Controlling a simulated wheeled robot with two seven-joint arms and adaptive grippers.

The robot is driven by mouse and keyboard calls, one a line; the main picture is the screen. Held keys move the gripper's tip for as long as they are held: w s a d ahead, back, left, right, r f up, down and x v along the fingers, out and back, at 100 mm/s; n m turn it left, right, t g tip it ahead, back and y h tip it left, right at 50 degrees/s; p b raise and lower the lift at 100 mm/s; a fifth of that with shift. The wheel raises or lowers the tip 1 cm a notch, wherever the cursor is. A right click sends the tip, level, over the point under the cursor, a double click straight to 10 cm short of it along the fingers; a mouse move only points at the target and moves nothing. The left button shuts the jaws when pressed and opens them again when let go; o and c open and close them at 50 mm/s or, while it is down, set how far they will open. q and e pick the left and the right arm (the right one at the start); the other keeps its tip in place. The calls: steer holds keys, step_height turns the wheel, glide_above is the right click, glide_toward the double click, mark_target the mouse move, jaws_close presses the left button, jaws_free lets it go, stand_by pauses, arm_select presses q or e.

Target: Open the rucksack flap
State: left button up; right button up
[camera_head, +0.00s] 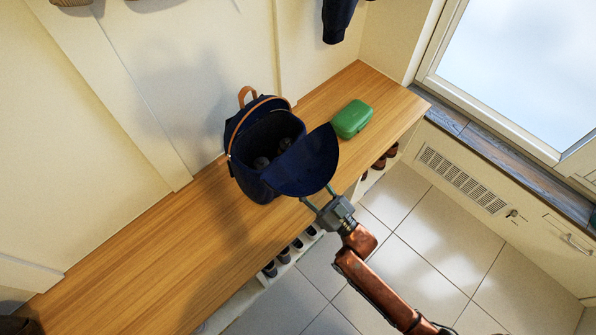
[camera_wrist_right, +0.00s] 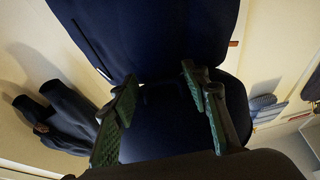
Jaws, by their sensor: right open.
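The navy rucksack (camera_head: 248,178) with brown trim and a brown top loop stands upright on the wooden bench. Its flap (camera_head: 308,163) is swung out and down toward the front, and the dark inside shows with some roundish items in it. My right gripper (camera_head: 318,200) is at the flap's lower outer edge, its fingers spread. In the right wrist view the fingers (camera_wrist_right: 159,82) are apart, with navy fabric (camera_wrist_right: 165,35) filling the background. I cannot tell whether a finger touches the flap. My left gripper is not in view.
A green case (camera_head: 351,119) lies on the bench (camera_head: 150,255), right of the rucksack. Shoes (camera_head: 284,255) sit in cubbies below the bench's front edge. A dark garment (camera_head: 338,18) hangs on the wall above.

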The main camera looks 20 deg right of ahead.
steer(key=shift+w+a+r, duration=0.15)
steer(key=shift+w+r, duration=0.05)
steer(key=shift+w, duration=0.15)
steer(key=shift+c, duration=0.3)
jaws_close()
steer(key=shift+f, duration=0.2)
stand_by(0.5)
